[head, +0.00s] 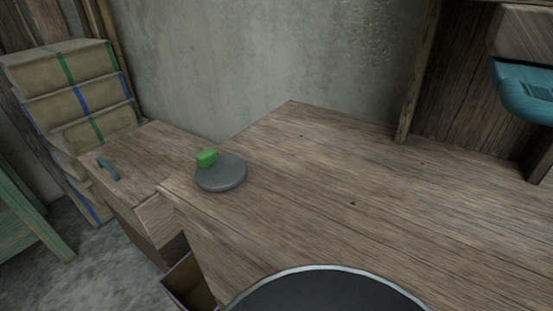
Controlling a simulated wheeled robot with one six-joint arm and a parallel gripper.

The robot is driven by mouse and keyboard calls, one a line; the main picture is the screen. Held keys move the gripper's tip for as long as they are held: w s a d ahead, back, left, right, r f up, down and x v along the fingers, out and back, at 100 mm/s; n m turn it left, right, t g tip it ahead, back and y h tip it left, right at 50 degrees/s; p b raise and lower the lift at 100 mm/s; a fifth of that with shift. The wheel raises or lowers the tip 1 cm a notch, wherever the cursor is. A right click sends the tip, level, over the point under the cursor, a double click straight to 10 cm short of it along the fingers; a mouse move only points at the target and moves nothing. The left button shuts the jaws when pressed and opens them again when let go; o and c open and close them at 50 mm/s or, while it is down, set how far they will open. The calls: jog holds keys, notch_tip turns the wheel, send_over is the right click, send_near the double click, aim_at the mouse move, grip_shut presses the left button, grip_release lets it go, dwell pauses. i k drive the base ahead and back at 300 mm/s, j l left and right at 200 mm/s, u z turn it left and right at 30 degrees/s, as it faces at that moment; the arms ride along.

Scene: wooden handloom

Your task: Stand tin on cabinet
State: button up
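A large round dark shape with a pale rim (327,291) fills the bottom edge, very close to the camera and cut off by the frame. It may be the tin seen from above, but I cannot tell for sure, nor whether it is held. A wide wooden top (330,170) lies beyond it. A flat grey round disc (221,175) with a green block (207,158) at its left edge lies near the left edge of that top. A lower wooden cabinet-like piece (150,155) with a teal handle (107,169) stands at the left. My gripper's fingers do not show.
Several tan boxes with green and blue bands (75,95) are stacked at the far left. A green wooden stand (25,215) is at the left edge. Wooden posts and a teal object (525,92) stand at the right. The middle of the wide top is clear.

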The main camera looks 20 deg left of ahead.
aim_at(308, 181)
jog(key=i+j, duration=0.1)
jog(key=i, duration=0.35)
jog(key=i+j, duration=0.15)
jog(key=i, duration=0.3)
